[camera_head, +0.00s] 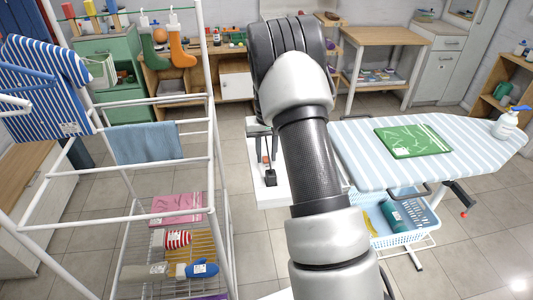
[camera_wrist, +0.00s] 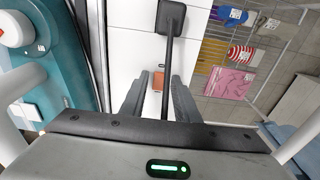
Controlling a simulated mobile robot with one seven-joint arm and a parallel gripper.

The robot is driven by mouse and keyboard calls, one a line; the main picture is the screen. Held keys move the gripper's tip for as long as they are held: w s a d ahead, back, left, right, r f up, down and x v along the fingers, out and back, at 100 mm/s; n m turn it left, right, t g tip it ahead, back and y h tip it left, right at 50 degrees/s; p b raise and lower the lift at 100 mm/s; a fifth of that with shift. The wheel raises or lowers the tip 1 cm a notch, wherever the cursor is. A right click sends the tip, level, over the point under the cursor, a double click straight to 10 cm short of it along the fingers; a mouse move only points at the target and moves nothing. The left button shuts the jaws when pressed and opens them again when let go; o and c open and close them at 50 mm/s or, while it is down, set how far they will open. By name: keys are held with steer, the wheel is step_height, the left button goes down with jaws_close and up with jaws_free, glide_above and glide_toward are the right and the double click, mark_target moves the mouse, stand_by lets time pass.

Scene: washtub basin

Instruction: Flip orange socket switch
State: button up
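The orange socket switch (camera_wrist: 158,80) shows in the wrist view between my fingertips, on a white panel (camera_wrist: 127,55). In the head view a small orange patch (camera_head: 265,159) shows on the white surface, left of my arm. A black plug (camera_wrist: 171,17) sits on the panel, and its black cord (camera_wrist: 168,60) runs past the switch. My gripper (camera_wrist: 158,82) is open, with one finger on each side of the switch. I cannot tell whether the fingertips touch the panel.
A teal appliance with a white knob (camera_wrist: 14,28) stands close at the left in the wrist view. A white drying rack (camera_head: 215,150) with clothes stands left of my arm. A striped ironing board (camera_head: 355,150) with a green cloth (camera_head: 413,141) is at the right.

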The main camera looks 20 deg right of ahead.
steer(key=shift+o, duration=0.5)
step_height(320, 180, up, 18)
steer(key=s, duration=0.1)
steer(key=shift+a+f+p, duration=0.15)
steer(key=shift+f+p, duration=0.1)
steer(key=shift+p, duration=0.1)
